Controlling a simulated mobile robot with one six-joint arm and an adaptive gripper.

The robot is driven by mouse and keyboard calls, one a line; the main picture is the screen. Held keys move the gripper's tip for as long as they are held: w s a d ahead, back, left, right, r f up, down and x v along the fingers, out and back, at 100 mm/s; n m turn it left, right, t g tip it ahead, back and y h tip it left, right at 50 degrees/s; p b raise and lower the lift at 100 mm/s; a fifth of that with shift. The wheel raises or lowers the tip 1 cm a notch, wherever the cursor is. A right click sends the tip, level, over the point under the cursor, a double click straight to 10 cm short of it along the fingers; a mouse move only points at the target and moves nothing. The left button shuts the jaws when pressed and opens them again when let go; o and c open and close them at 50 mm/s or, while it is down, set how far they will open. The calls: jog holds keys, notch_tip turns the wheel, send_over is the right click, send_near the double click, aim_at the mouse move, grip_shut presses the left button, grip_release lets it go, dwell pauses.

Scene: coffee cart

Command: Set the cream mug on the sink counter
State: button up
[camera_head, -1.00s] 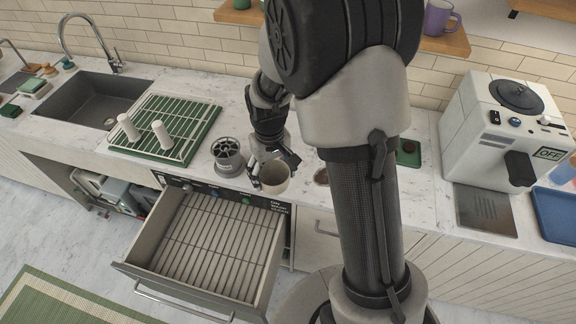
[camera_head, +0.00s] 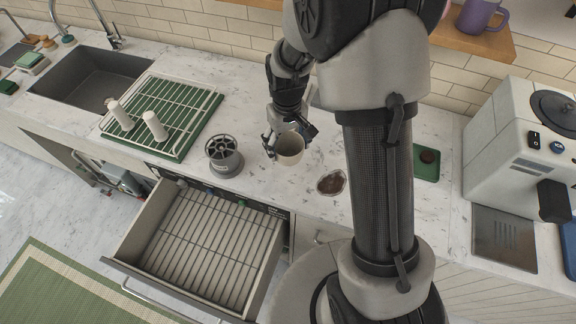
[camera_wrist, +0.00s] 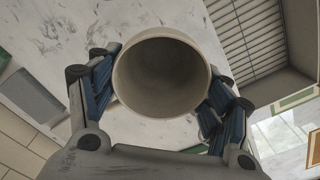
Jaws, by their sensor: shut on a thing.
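The cream mug (camera_head: 289,149) is held upright in my gripper (camera_head: 284,141), over or on the marble counter (camera_head: 330,135) between the grey slotted holder and a brown spill. I cannot tell whether its base touches the counter. In the wrist view the mug (camera_wrist: 161,75) has its empty mouth facing the camera, with the blue finger pads of my gripper (camera_wrist: 160,95) closed on both sides. The grey sink (camera_head: 84,78) lies at the upper left of the head view, in the same run of marble counter.
A green drying rack (camera_head: 190,108) with two white cylinders stands beside the sink. A grey slotted holder (camera_head: 224,158) is left of the mug. A brown spill (camera_head: 331,182) lies to its right. An open drawer (camera_head: 205,245) juts out below. A white machine (camera_head: 520,135) stands right.

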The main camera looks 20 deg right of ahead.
notch_tip(320, 180, down, 11)
jog(key=shift+w+d+b, duration=0.1)
jog(key=shift+b, duration=0.6)
jog(key=shift+f, duration=0.1)
jog(key=o, duration=1.3)
